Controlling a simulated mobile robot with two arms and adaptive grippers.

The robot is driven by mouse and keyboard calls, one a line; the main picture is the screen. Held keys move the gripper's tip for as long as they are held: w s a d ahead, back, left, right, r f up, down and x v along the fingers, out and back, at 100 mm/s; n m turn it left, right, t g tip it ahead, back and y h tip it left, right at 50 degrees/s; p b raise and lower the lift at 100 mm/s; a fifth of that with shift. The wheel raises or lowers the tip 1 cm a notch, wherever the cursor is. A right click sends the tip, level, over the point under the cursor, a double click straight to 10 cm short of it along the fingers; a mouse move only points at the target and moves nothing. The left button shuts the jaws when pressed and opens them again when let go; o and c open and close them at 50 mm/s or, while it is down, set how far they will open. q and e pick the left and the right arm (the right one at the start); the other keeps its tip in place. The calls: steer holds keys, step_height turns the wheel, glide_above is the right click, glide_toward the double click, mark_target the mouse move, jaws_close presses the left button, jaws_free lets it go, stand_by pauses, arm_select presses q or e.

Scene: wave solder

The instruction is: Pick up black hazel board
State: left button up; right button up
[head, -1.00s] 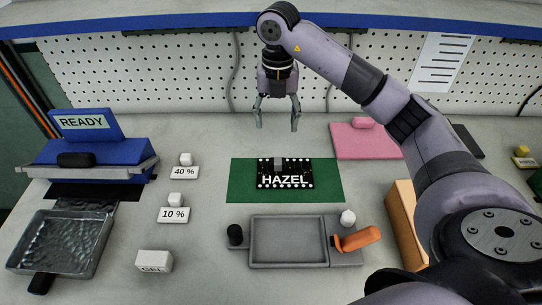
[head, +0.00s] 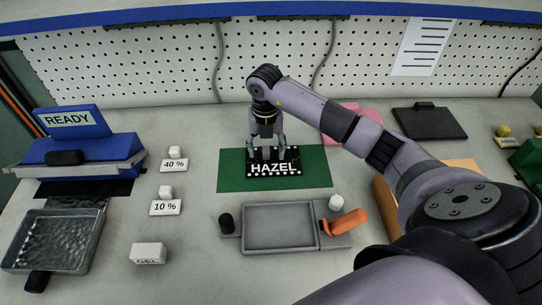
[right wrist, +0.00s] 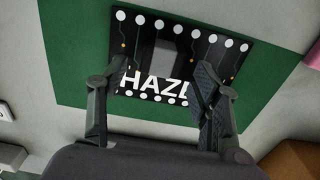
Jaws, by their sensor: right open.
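The black HAZEL board (head: 286,169) lies flat on a green mat (head: 232,178) in the middle of the table. It has white dots along its edges and a grey block on it. My right gripper (head: 267,152) is over the board's far part, pointing down, with its fingers apart. In the right wrist view the board (right wrist: 150,50) lies beyond the open fingers (right wrist: 155,95), and the fingers overlap its lettering. I cannot tell whether a fingertip touches it. Nothing is held. My left gripper is not in view.
A grey tray fixture (head: 280,249) with an orange handle (head: 346,222) stands in front of the mat. A GEL box (head: 148,253), the 10 % and 40 % labels (head: 174,165) and a blue READY machine (head: 85,150) are at left. A pink pad (head: 352,141) is behind my arm.

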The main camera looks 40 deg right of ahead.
steer(key=shift+f, duration=0.95)
jaws_close()
